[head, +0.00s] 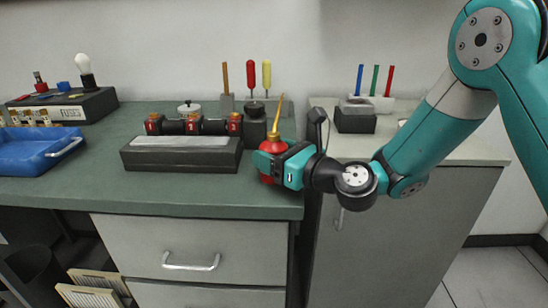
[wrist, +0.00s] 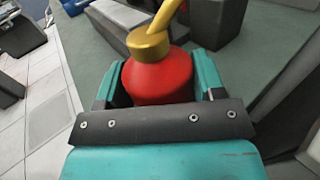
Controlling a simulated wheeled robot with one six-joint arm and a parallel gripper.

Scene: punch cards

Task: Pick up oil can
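The oil can (head: 272,146) has a red body, a gold cap and a long yellow spout pointing up. It is upright at the right end of the green counter, near the front edge. My gripper (head: 279,164) reaches it from the right, with its fingers around the red body.
A dark block (head: 181,158) with a grey top lies left of the can. Behind it are red-and-black cylinders (head: 194,125) and a tool holder (head: 254,108) with screwdrivers. A blue tray (head: 40,160) is far left. A pale cabinet (head: 400,225) stands right.

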